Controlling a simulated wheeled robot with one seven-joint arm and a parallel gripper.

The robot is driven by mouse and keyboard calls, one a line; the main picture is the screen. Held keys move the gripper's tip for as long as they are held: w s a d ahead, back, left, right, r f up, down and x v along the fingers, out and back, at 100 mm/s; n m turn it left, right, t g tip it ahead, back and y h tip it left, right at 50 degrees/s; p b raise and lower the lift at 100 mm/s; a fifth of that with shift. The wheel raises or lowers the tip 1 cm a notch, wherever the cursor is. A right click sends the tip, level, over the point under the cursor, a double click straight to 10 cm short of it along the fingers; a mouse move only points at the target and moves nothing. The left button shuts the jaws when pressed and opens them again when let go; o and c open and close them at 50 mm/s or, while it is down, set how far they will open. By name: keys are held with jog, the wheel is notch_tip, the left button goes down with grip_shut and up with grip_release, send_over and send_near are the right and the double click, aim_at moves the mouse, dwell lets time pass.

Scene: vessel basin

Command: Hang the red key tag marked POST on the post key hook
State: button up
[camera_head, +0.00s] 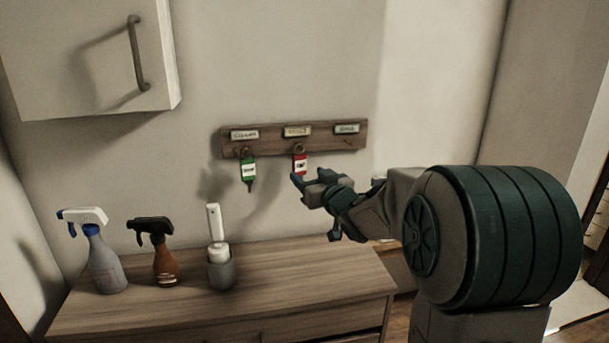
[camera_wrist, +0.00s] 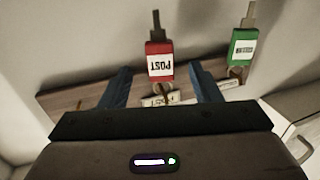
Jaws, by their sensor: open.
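The red key tag (camera_head: 300,165), marked POST, hangs by its ring below the middle label (camera_head: 297,131) of the wooden key rack (camera_head: 352,140). In the wrist view the red tag (camera_wrist: 159,62) shows upside down, with its ring at the hook by the middle label (camera_wrist: 160,100) and its key pointing up the picture. My gripper (camera_head: 318,196) is just below and to the right of the tag in the head view. Its fingers (camera_wrist: 160,70) are open, with the tag appearing between them and space on both sides. I cannot tell whether either finger touches it.
A green key tag (camera_head: 248,169) hangs on the left hook, close beside the red one. The right hook, under the right label (camera_head: 346,128), is bare. A cabinet (camera_head: 331,276) below holds two spray bottles (camera_head: 107,262) (camera_head: 166,262) and a brush in a holder (camera_head: 221,272).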

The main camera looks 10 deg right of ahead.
jog(key=s+d+f+m+g+h, duration=0.2)
jog(key=s+h, duration=0.1)
jog(key=s, duration=0.4)
jog(key=s+d+f+m+g+h, duration=0.1)
jog(key=s+d+f+h, duration=0.2)
jog(key=s, duration=0.4)
jog(key=s+a+f+g, duration=0.2)
jog(key=s+f+g, duration=0.1)
jog(key=s, duration=0.4)
jog(key=s+a+f+g+y, duration=0.1)
jog(key=s+a+f+g, duration=0.1)
jog(key=s+f+g, duration=0.2)
jog(key=s+a+f+g, duration=0.2)
jog(key=s+f+g, duration=0.1)
jog(key=s, duration=0.7)
jog(key=shift+s+a+f+g+b, duration=0.25)
jog(key=shift+a+g+b, duration=0.2)
jog(key=shift+g, duration=0.35)
